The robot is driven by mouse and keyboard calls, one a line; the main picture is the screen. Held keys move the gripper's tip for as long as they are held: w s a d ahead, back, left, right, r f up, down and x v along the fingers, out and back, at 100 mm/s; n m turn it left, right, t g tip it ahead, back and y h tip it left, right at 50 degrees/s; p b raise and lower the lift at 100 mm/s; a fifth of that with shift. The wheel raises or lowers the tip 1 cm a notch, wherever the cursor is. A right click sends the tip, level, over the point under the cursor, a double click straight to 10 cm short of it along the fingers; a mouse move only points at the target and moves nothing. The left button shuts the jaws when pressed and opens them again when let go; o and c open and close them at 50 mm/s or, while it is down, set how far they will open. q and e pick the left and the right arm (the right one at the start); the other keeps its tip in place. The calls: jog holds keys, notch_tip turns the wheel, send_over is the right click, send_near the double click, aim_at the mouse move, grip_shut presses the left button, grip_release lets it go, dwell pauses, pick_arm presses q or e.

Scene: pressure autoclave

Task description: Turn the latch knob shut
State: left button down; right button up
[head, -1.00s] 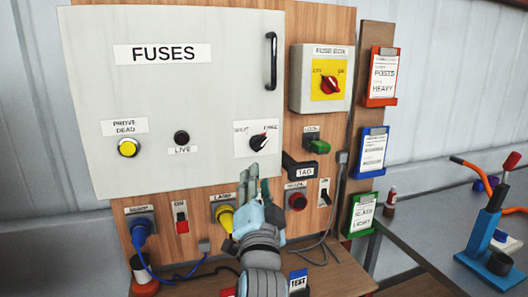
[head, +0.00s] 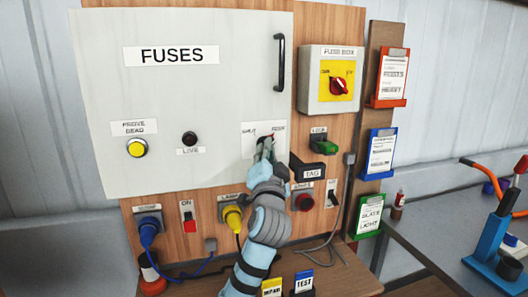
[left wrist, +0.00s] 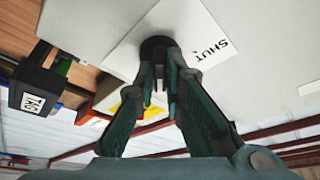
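The latch knob (head: 264,141) is a small dark knob on a white label on the FUSES door (head: 110,90). The label is marked FREE at the right and SHUT at the left. My left gripper (head: 265,150) is at the knob and covers most of it in the head view. In the left wrist view the black knob (left wrist: 157,50) sits at my left fingertips (left wrist: 161,85), with its grip between them. The fingers look closed on it, with a narrow gap. The knob's exact angle is mostly hidden. My right gripper is out of view.
A long black handle (head: 279,62) stands on the door above the knob. A green knob (head: 324,144), a black TAG holder (head: 308,169) and a yellow plug (head: 232,217) are close by. A fuse box (head: 315,98) is at the upper right.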

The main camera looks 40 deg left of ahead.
pick_arm(q)
jog(key=n+g+y+b, duration=0.2)
jog(key=n+b, duration=0.3)
jog(key=n, duration=0.3)
jog(key=n+g+y+b, duration=0.2)
jog(key=n+g+b, duration=0.2)
jog(key=n, duration=0.5)
jog(key=w+n+g+y+b, duration=0.1)
jog(key=n+g+y+b, duration=0.1)
jog(key=n+g+b, duration=0.2)
jog(key=shift+d+n+y+b, duration=0.2)
jog(key=shift+n+b, duration=0.4)
jog(key=shift+n, duration=0.55)
jog(key=shift+d+n+y+b, duration=0.15)
jog(key=shift+n+b, duration=0.4)
jog(key=shift+n, duration=0.6)
